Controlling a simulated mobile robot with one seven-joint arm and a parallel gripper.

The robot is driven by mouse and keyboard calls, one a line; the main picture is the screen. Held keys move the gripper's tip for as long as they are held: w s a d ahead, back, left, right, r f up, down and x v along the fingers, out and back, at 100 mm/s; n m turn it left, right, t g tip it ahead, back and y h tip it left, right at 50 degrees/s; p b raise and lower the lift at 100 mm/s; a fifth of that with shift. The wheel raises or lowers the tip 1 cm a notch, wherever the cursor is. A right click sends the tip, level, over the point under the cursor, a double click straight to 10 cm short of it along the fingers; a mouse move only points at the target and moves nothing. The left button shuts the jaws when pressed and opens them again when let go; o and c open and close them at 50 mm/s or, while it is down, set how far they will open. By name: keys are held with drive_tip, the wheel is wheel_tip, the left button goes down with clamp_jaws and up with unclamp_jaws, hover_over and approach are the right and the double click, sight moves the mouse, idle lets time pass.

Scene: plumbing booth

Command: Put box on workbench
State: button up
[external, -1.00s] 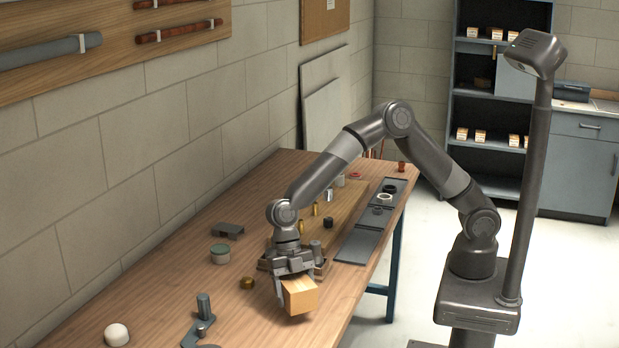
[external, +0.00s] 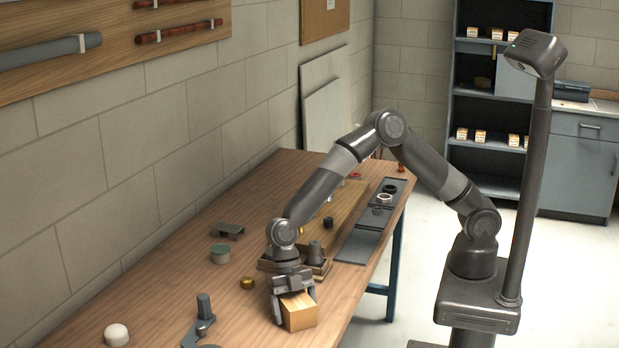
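The box (external: 300,314) is a small light-brown block near the front edge of the wooden workbench (external: 160,290). It appears to rest on the bench top, though its underside is hard to see. My gripper (external: 295,302) points down over the box. One finger is at the box's left side and the other is behind its right side. I cannot tell whether the fingers press on the box or stand slightly apart from it.
A brass fitting (external: 247,283), a grey-green round container (external: 220,254) and a dark block (external: 228,230) lie left of my gripper. A grey tool (external: 203,325) and a white dome (external: 116,335) are nearer. Dark trays (external: 360,246) and a wooden board stand behind.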

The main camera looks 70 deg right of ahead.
drive_tip(key=shift+o, duration=0.9)
drive_tip(key=shift+r, duration=0.2)
drive_tip(key=v, duration=1)
drive_tip(key=shift+w+d+r, duration=0.1)
drive_tip(key=shift+w+r, duration=0.05)
drive_tip(key=shift+r, duration=0.15)
drive_tip(key=shift+w+d+r, duration=0.15)
drive_tip(key=shift+d+r, duration=0.05)
drive_tip(key=shift+r, duration=0.4)
